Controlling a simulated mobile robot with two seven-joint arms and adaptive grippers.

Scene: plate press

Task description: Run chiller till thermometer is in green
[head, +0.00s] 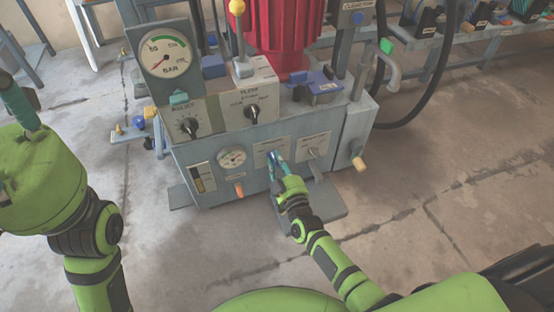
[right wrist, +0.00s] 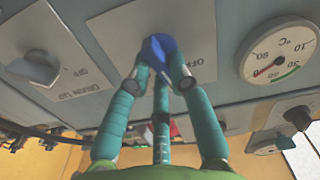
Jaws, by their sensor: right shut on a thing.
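The thermometer (head: 232,157) is a round white dial on the front panel of the grey machine. In the right wrist view the dial (right wrist: 279,54) is marked °C, and its red needle appears to lie outside the green arc. My right gripper (head: 275,160) is at the panel just right of the dial. In the right wrist view its teal fingers are shut on a blue knob (right wrist: 157,47) on a plate marked OFF. The fingers hide part of the knob.
A grey switch (head: 314,153) sits right of the right gripper; it also shows in the right wrist view (right wrist: 40,69). A BAR gauge (head: 165,54), black knobs (head: 253,111) and a yellow-topped lever (head: 238,8) are above. A wooden-ended handle (head: 359,162) juts out right. The floor in front is clear.

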